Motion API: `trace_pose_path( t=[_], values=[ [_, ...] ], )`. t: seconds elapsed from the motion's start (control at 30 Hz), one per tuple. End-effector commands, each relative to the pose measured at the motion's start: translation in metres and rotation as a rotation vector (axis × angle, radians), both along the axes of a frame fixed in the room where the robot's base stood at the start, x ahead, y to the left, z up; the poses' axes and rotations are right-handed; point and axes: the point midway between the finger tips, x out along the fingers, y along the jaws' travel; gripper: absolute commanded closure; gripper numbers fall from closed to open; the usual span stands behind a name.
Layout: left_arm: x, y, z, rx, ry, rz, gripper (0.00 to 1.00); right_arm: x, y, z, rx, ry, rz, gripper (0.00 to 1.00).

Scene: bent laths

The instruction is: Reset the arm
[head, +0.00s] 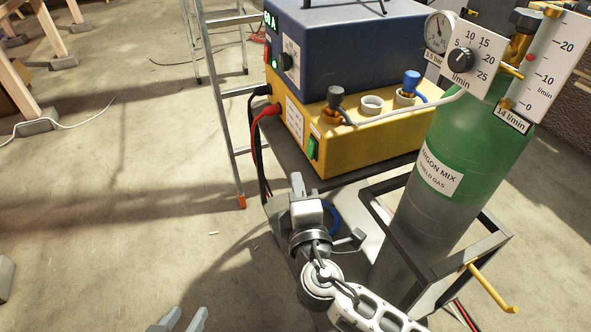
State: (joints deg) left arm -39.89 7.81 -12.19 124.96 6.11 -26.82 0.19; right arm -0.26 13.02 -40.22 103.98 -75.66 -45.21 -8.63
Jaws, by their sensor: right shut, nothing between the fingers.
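My right arm comes in from the bottom right, and its gripper (297,182) points up the picture, in front of the welding cart. Its fingers are together with nothing between them. It overlaps the cart's lower front in the picture; I cannot tell whether it touches. My left gripper (183,317) shows only its two grey fingertips at the bottom edge, apart with a gap between them. The rest of that gripper and its arm are out of view.
A yellow and blue welding machine (372,140) stands on a dark cart. A green gas cylinder (478,140) with gauges stands in a metal frame at right; a yellow handle (492,288) sticks out. A ladder (222,95) stands behind. The concrete floor at left is mostly clear.

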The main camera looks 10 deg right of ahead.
Motion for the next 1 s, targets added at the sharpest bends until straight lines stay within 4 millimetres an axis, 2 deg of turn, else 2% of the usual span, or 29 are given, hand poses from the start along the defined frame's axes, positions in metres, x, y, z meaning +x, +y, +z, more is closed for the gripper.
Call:
trace_pose_path(
  t=[0.17,0.7,0.77,0.87,1.0],
  values=[
    [0.001,0.000,0.002,-0.004,-0.006,0.001,0.64,-0.009,0.001,0.001,0.000,0.000,0.000,1.00],
    [0.001,0.000,0.002,-0.004,-0.005,0.002,0.64,-0.010,-0.003,-0.001,0.020,0.012,-0.013,1.00],
    [0.001,0.000,0.001,-0.003,-0.003,0.002,0.64,-0.014,-0.013,-0.004,0.075,0.043,-0.052,1.00],
    [0.001,0.000,0.000,-0.002,-0.001,0.003,0.64,-0.029,-0.045,-0.019,0.262,0.156,-0.182,1.00],
    [0.001,0.000,-0.001,-0.001,0.000,0.002,0.64,-0.077,-0.095,-0.055,0.624,0.399,-0.438,1.00]
  ],
)
